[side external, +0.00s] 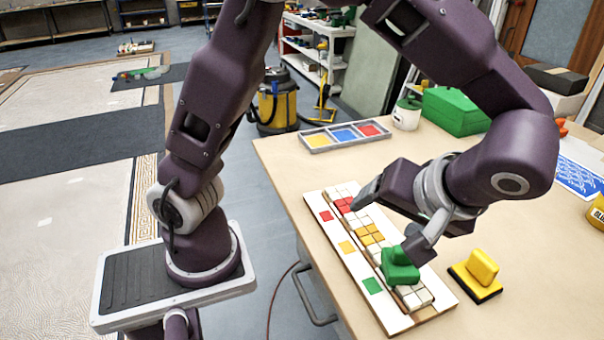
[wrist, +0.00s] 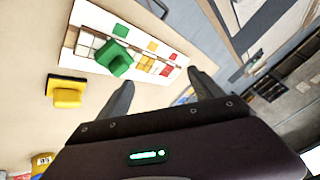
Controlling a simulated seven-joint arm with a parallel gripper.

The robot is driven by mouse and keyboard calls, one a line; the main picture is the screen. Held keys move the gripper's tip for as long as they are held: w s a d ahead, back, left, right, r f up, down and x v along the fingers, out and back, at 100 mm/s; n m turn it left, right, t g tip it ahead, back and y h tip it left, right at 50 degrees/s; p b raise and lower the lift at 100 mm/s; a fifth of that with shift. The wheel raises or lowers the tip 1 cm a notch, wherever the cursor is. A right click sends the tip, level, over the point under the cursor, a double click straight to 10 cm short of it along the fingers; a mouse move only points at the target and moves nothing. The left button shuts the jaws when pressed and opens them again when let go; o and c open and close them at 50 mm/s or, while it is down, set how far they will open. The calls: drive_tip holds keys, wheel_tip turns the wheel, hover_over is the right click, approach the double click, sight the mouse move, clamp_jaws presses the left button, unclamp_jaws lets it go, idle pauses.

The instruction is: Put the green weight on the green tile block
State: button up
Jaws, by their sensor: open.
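The green weight (side external: 400,268), a block with a raised grip, sits on the tile strip of the white panel (side external: 338,240), toward its near end. It also shows in the wrist view (wrist: 115,58). The tiles under it are hidden, so I cannot tell what colour they are. A flat green square (side external: 372,285) on the panel border lies beside it. My gripper (side external: 392,224) is open and empty above the panel. In the side view one finger overlaps the weight's top; in the wrist view (wrist: 160,80) the weight is apart from both fingers.
Red tiles (side external: 344,205), yellow tiles (side external: 370,234) and white tiles (side external: 415,297) fill the strip. A yellow weight on a black base (side external: 476,275) stands to the right. A three-compartment tray (side external: 317,141), a white pot (side external: 406,116) and a green box (side external: 455,111) are at the back.

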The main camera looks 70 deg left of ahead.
drive_tip(key=s+a+r+m+t+h, duration=0.2)
drive_tip(key=s+a+r+m+h, duration=0.1)
drive_tip(key=s, duration=0.3)
drive_tip(key=s+a+r+m+t+h, duration=0.3)
drive_tip(key=s+a+m+h, duration=0.1)
drive_tip(key=s+m, duration=0.2)
drive_tip(key=shift+s+r, duration=0.3)
drive_tip(key=shift+r, duration=0.05)
idle(0.4)
